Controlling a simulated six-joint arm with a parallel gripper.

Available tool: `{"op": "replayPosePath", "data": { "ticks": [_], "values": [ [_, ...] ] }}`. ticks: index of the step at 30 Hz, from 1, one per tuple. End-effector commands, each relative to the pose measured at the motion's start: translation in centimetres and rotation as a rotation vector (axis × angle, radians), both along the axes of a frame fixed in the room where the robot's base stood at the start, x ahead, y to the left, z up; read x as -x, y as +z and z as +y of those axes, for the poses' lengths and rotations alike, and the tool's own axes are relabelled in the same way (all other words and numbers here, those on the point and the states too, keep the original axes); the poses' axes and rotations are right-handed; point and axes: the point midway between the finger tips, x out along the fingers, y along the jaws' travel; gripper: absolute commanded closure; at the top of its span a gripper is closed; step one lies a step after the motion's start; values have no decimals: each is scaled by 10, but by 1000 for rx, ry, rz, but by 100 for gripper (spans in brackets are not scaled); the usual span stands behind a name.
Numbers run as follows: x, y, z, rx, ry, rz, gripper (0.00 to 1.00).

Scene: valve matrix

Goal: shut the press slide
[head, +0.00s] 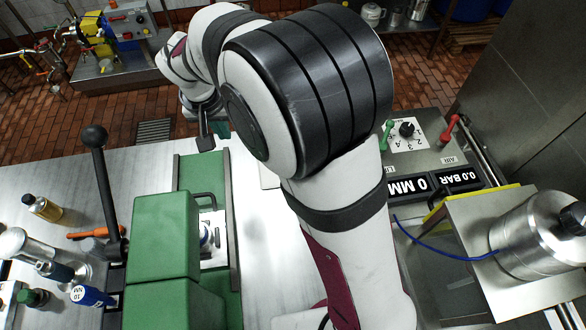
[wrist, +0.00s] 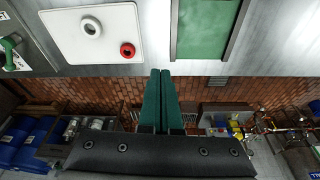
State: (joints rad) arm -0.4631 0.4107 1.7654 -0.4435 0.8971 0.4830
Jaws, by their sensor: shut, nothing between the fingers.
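The green press (head: 165,235) stands on the steel table at left of centre, with a long black lever (head: 100,175) on its left. Its pale slide plate (head: 214,258) sits between dark rails, partly under the press body, with a black handle (head: 204,197) at its far end. A bare green stretch of bed lies beyond the handle. My gripper (wrist: 160,74) is shut and empty, its two green finger pads together. In the head view it is partly hidden by my arm, beyond the far end of the rails. The wrist view shows the bare green bed (wrist: 205,28) between the rails.
A white board (wrist: 95,35) with a white ring and a red ring lies beside the rails. A panel with displays (head: 430,185) and a metal canister (head: 535,235) are at right. Brick floor lies past the table edge.

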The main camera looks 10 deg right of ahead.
Motion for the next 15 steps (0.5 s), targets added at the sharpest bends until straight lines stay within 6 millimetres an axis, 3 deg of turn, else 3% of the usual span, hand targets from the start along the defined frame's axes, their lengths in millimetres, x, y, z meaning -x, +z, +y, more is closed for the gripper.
{"op": "replayPosePath", "data": {
  "ticks": [6,15],
  "values": [
    [36,26,-44,-14,-71,49,100],
    [101,49,-93,-51,-161,127,100]
  ]
}}
